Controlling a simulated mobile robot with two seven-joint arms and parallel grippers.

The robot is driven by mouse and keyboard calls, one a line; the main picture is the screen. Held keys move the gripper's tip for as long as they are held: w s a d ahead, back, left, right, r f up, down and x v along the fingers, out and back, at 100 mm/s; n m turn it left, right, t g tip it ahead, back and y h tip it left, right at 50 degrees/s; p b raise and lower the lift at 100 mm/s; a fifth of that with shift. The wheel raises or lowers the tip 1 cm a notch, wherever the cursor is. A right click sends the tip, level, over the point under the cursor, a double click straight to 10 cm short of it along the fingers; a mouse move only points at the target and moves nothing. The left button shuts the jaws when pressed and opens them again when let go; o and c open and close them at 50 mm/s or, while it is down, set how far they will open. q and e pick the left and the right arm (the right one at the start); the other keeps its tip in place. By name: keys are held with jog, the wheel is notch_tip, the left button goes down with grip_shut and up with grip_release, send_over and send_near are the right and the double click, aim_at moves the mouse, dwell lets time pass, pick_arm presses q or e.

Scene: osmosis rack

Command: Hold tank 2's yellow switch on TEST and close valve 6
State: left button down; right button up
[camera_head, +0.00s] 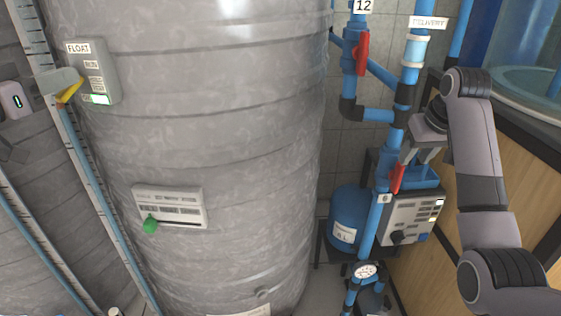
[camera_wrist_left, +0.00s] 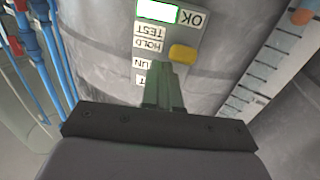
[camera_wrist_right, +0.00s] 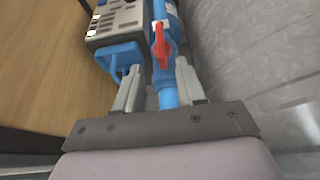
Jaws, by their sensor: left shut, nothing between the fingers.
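The grey FLOAT box (camera_head: 92,72) is on the big grey tank at upper left. In the left wrist view the yellow switch (camera_wrist_left: 183,53) is beside the HOLD and TEST labels, near a lit green-edged display. My left gripper (camera_wrist_left: 163,68) is shut and empty, its tips close to the switch; contact is unclear. Valve 6's red handle (camera_head: 397,178) lies along its blue pipe. My right gripper (camera_wrist_right: 157,75) is open, with the pipe between its fingers in view and the red handle (camera_wrist_right: 160,45) just beyond.
A grey control box (camera_head: 408,218) and a blue tank (camera_head: 347,215) stand close around the valve pipe. Another red valve (camera_head: 362,55), labelled 12, is above. A wooden panel (camera_head: 520,185) is at right. A white panel with a green knob (camera_head: 150,225) is lower on the tank.

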aim_at(399, 176)
jog(key=x, duration=1)
jog(key=shift+w+a, duration=0.1)
jog(key=shift+w, duration=0.2)
grip_shut()
